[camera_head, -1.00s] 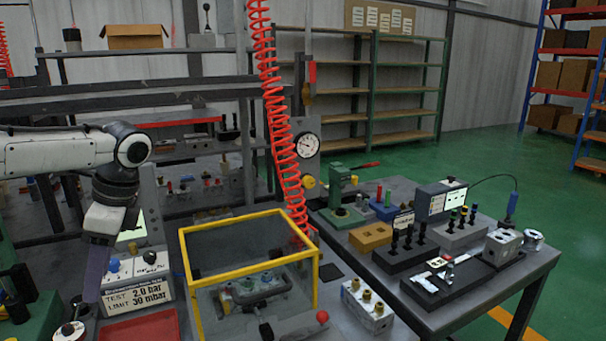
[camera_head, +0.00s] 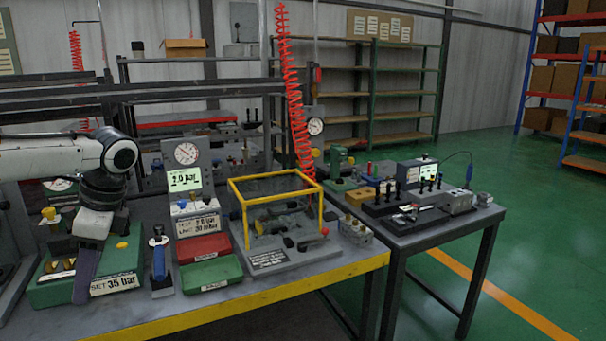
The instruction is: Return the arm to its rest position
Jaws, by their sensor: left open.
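My left arm comes in from the left edge, and its gripper (camera_head: 86,272) points down in front of the green block marked "SET 35 bar" (camera_head: 121,262). The gripper is open, and I see nothing held in it. The finger overlaps the green block in the picture; I cannot tell whether they touch. My right arm and gripper do not show.
A blue-handled tool (camera_head: 159,262) stands right of the green block. Further right are a red tray (camera_head: 204,247), a green tray (camera_head: 211,274), a test unit (camera_head: 195,221) and a yellow-framed guard (camera_head: 277,182). A side table (camera_head: 420,236) holds several blocks. Green floor is clear at right.

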